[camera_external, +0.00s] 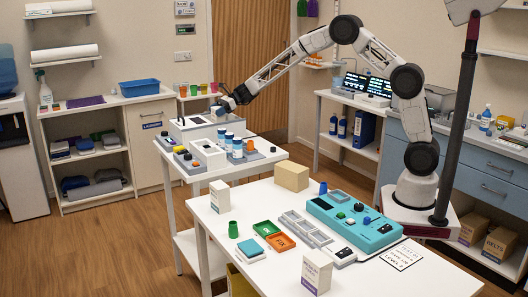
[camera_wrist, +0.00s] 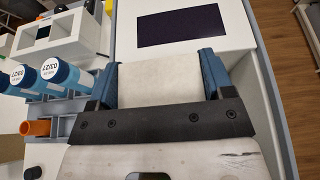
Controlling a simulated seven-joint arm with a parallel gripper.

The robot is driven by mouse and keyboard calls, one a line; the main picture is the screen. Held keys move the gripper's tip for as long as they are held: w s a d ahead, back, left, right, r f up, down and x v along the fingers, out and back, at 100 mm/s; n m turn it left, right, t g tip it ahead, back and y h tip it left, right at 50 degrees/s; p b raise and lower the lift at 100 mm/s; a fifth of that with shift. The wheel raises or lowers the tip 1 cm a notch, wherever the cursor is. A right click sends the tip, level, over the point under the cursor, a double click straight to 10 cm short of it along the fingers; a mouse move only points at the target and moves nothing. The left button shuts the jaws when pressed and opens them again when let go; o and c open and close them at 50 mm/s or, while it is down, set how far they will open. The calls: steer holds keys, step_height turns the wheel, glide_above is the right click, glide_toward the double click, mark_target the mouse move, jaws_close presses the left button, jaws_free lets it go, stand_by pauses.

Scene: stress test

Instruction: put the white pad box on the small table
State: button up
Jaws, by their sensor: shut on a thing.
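My gripper (camera_wrist: 158,80) has blue fingers on both sides of a plain white box (camera_wrist: 158,82) and is shut on it. No label shows on the part I see, so I cannot tell for sure that it is the white pad box. In the external view my gripper (camera_external: 228,104) is at the far end of my outstretched arm, above the back of the smaller white table (camera_external: 262,158). The held box cannot be made out there. Whether it touches the surface below is unclear.
A white device with a dark panel (camera_wrist: 180,25) lies just ahead. Blue-capped bottles (camera_wrist: 57,75) stand in a grey rack at the left, near the gripper. The larger white table (camera_external: 222,262) carries a teal console (camera_external: 350,222) and two upright white boxes (camera_external: 219,197) (camera_external: 317,272).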

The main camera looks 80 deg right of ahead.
mark_target(214, 121)
steer(key=shift+f, duration=2.3)
steer(key=shift+f, duration=0.15)
steer(key=o, duration=1)
steer(key=shift+r, duration=0.2)
steer(key=v, duration=1.2)
